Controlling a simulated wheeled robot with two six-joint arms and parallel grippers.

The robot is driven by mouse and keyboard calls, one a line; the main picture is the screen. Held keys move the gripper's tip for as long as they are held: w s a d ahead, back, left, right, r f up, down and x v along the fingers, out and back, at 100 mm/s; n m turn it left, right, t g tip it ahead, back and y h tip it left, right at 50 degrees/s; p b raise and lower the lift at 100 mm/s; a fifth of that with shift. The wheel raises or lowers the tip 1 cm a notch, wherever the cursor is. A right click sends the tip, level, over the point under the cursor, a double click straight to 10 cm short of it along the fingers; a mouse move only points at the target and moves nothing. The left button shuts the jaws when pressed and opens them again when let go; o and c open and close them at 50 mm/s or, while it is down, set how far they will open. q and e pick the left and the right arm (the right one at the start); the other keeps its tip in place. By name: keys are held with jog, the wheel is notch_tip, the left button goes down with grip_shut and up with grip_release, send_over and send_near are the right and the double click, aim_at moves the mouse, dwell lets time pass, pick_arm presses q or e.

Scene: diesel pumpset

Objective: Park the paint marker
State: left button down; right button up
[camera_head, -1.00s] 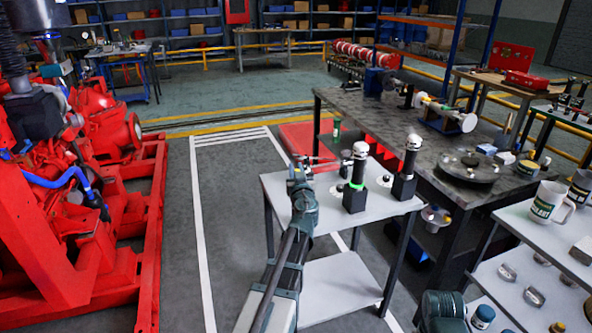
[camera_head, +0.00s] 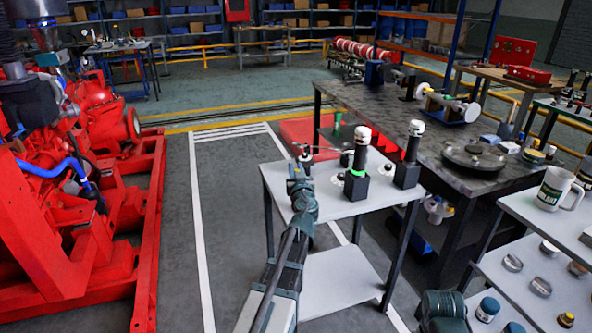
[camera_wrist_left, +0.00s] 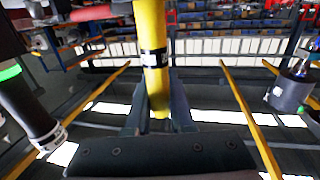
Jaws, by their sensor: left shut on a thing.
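My left gripper (camera_head: 301,178) is over the near left part of a small white table (camera_head: 335,205). In the left wrist view it is shut on a yellow marker (camera_wrist_left: 152,45) with a black and white band; the marker's lower end lies between the fingers (camera_wrist_left: 157,110). In the head view the marker cannot be made out clearly. Two black cylinders with white tops stand upright in black blocks on the table, one with a green ring (camera_head: 360,155) and one farther right (camera_head: 411,150). The green-ringed one also seems to show in the left wrist view (camera_wrist_left: 25,105). My right gripper is out of view.
A red engine frame (camera_head: 150,200) stands on the left. A dark workbench (camera_head: 400,115) with a round plate (camera_head: 473,158) is behind and to the right. A shelf trolley with a mug (camera_head: 553,189) is at the right. The marked floor lane (camera_head: 228,200) is clear.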

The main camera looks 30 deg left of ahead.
pick_arm(q)
jog(key=shift+f+b, duration=1)
jog(key=shift+b, duration=0.05)
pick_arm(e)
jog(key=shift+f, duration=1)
pick_arm(q)
jog(key=c, duration=0.7)
grip_release()
